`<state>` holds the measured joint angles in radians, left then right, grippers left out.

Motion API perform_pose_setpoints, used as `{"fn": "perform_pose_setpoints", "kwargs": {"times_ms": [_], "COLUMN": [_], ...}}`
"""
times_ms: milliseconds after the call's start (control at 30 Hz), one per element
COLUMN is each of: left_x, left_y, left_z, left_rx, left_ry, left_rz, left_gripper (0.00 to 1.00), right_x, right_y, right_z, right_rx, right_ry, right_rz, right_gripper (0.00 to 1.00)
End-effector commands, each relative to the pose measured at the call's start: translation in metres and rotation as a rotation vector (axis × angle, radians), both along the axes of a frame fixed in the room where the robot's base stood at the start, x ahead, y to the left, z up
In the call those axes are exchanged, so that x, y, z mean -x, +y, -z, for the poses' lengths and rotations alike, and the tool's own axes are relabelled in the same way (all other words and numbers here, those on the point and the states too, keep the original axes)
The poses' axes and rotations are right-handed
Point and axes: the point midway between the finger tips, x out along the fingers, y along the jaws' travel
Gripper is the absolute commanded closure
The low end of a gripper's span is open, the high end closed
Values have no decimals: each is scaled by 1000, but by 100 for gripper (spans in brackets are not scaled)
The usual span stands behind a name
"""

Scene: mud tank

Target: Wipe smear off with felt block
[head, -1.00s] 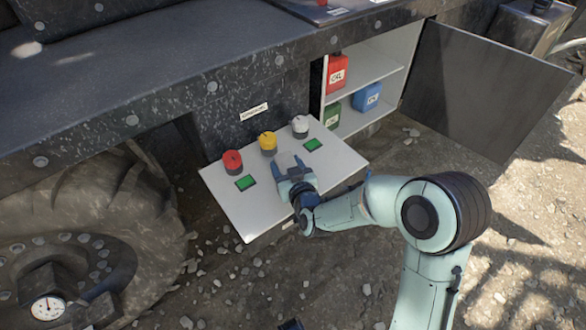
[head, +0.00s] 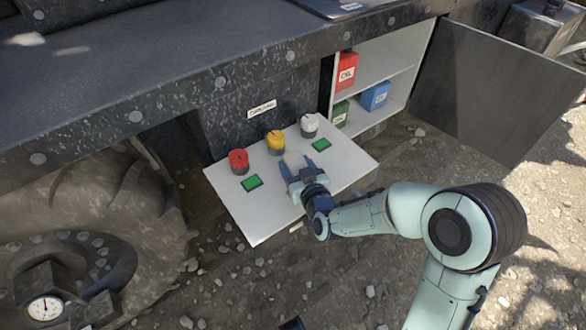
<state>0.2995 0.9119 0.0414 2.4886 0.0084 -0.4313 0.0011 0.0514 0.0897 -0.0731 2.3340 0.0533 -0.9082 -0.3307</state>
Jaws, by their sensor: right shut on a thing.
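My right gripper (head: 291,168) is over the middle of the white fold-down panel (head: 236,209). It is shut on a pale grey block, the felt block (head: 295,159), which shows between its fingers just in front of the yellow knob. Whether the block touches the panel is hard to tell. No smear can be made out; the block and gripper cover part of the panel. My left gripper is not clearly in view.
Red (head: 238,161), yellow (head: 276,142) and white (head: 309,125) knobs stand along the panel's back.

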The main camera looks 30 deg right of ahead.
Motion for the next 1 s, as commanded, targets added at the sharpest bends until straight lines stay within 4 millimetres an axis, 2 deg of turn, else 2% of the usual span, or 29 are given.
{"fn": "perform_pose_setpoints", "kwargs": {"times_ms": [33,433,833,1000], "left_x": [9,9,9,9], "left_y": [8,8,8,8], "left_z": [9,15,15,6], "left_rx": [-18,-19,-18,-18], "left_ry": [30,32,32,30], "left_rz": [-12,-13,-12,-12], "left_gripper": [15,15,15,15], "right_x": [-6,27,31,31], "right_y": [-13,-14,-13,-13], "right_z": [-20,-19,-18,-29], "right_rx": [18,16,14,14], "right_ry": [-63,-55,-49,-50], "right_rz": [30,27,23,22], "right_gripper": [100,100,100,100]}}
